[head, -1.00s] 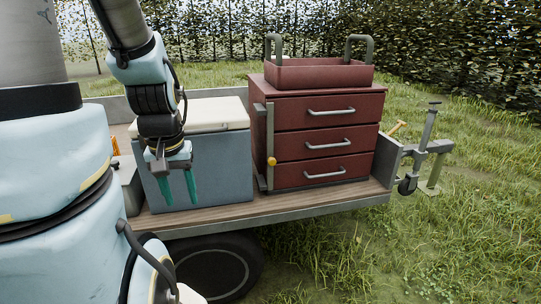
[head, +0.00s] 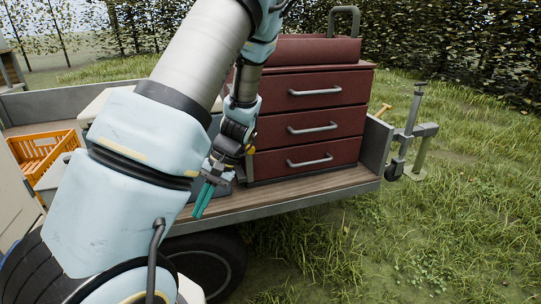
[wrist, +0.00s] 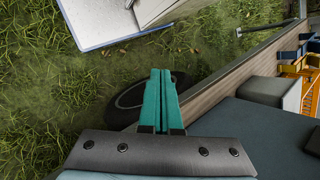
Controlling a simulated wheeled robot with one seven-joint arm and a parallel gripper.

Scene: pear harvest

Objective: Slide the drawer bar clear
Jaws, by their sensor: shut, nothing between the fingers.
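The red drawer cabinet (head: 313,105) stands on the trailer bed, its three drawers shut. The upright drawer bar (head: 250,168) is at the cabinet's left front edge, mostly hidden behind my arm; only a short grey piece and a bit of its yellow knob (head: 251,150) show. My gripper (head: 200,214) points down in front of and left of the bar, apart from it. Its teal fingers are closed together and empty, and they show in the wrist view (wrist: 160,75) too. The bar is not recognisable in the wrist view.
A red tote (head: 315,50) sits on the cabinet. The trailer's wooden bed (head: 300,188) ends in a metal edge above a wheel (head: 215,262). An orange crate (head: 40,150) is at the left, beside a mostly hidden cooler with a pale lid (head: 95,105). Grass at the right is open.

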